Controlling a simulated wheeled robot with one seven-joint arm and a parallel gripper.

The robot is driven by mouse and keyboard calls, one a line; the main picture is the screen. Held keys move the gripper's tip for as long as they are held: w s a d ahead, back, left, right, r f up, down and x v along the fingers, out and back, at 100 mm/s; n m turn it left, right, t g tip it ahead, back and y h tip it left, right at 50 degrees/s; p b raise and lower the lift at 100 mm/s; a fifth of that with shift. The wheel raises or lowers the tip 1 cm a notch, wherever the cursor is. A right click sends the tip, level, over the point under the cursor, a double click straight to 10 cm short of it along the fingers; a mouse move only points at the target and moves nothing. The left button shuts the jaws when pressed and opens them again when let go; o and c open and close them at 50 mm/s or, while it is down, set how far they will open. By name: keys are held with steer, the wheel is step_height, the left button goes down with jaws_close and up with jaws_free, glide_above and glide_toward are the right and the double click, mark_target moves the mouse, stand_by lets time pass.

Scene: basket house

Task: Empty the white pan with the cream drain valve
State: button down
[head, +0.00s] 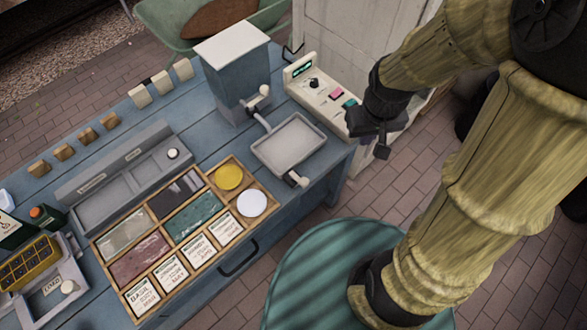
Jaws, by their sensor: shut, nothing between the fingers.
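The white pan (288,144), a shallow light tray, sits on the blue bench near its right end. Its cream drain valve (297,180) sticks out at the pan's front corner. The pan's floor looks pale and bare; I cannot tell whether it holds anything. My gripper (381,150) is dark and shut, with nothing in it. In the picture it is to the right of the pan, close to the control box's right end and apart from the valve.
A blue-grey hopper (240,88) with a cream knob stands behind the pan. A cream control box (322,98) with pink and green buttons is at the right. A wooden sorting tray (121,222) lies left. A teal round surface (300,270) is in front.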

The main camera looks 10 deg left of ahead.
steer(key=a+f+n+g+h+p, duration=0.1)
steer(key=a+f+n+p, duration=0.2)
steer(key=a+n, duration=0.3)
steer(key=s+a+f+n+g+h+p, duration=0.1)
steer(key=a+n, duration=0.5)
steer(key=a, duration=1)
steer(key=shift+s+f+h+p, duration=0.15)
steer(key=shift+f+h+p, duration=0.15)
steer(key=shift+f+p, duration=0.6)
steer(key=shift+f, duration=0.1)
steer(key=p, duration=0.4)
glide_above(299, 182)
steer(key=a, duration=0.2)
steer(key=shift+a+f+x, duration=0.1)
steer(key=shift+a+x, duration=0.2)
steer(key=shift+x, duration=1.35)
steer(key=shift+a+f+x, duration=0.1)
steer(key=shift+a+x, duration=0.25)
steer(key=shift+x, duration=1.3)
steer(key=shift+a+f+x, duration=0.1)
steer(key=shift+a+x, duration=0.2)
steer(key=shift+x, duration=1.35)
steer(key=shift+w+d+n+b, duration=0.2)
steer(key=shift+n+b, duration=0.9)
steer(key=shift+b, duration=0.05)
